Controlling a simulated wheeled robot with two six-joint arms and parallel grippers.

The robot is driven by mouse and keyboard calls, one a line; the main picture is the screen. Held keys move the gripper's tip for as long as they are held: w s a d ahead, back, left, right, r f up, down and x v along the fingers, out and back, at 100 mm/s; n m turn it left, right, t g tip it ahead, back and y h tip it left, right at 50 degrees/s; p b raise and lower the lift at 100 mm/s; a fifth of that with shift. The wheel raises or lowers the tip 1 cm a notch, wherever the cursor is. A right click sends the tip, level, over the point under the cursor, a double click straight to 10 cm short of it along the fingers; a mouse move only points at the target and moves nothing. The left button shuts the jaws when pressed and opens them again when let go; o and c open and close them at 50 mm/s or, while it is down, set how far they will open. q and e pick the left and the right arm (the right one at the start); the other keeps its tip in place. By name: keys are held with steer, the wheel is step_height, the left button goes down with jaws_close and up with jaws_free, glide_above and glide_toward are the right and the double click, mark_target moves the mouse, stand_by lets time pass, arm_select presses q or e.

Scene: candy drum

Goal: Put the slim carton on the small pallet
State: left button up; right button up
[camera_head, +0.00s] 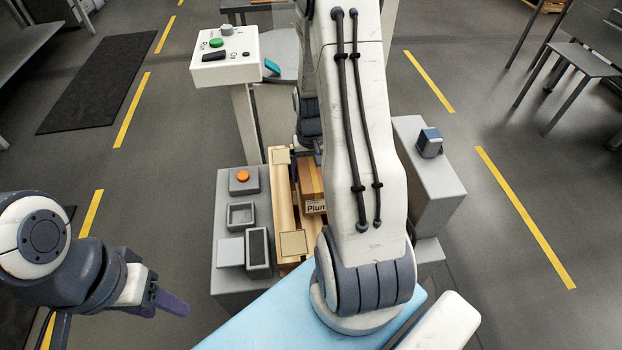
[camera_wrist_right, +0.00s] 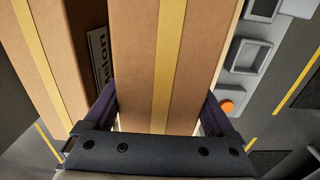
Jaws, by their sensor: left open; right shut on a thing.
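In the right wrist view a brown carton with a yellow tape strip (camera_wrist_right: 168,60) stands between the purple fingers of my right gripper (camera_wrist_right: 158,112), which is shut on it. In the head view my right arm hides most of that gripper. A brown carton with a "Plum" label (camera_head: 313,194) shows beside the arm, over the wooden pallet (camera_head: 283,212); I cannot tell if it is the held one. The pallet is partly hidden by the arm. My left gripper (camera_head: 165,301) is open and empty at the lower left, apart from everything.
Another taped carton with a printed label (camera_wrist_right: 97,58) lies close left of the held one. A grey stand with an orange button (camera_head: 243,176) and small trays (camera_head: 241,216) is left of the pallet. A control post (camera_head: 224,66) stands behind; a grey block (camera_head: 425,190) is at right.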

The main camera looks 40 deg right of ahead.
steer(key=shift+f, duration=1.35)
steer(key=shift+f, duration=0.15)
steer(key=o, duration=1.6)
steer(key=shift+c, duration=0.2)
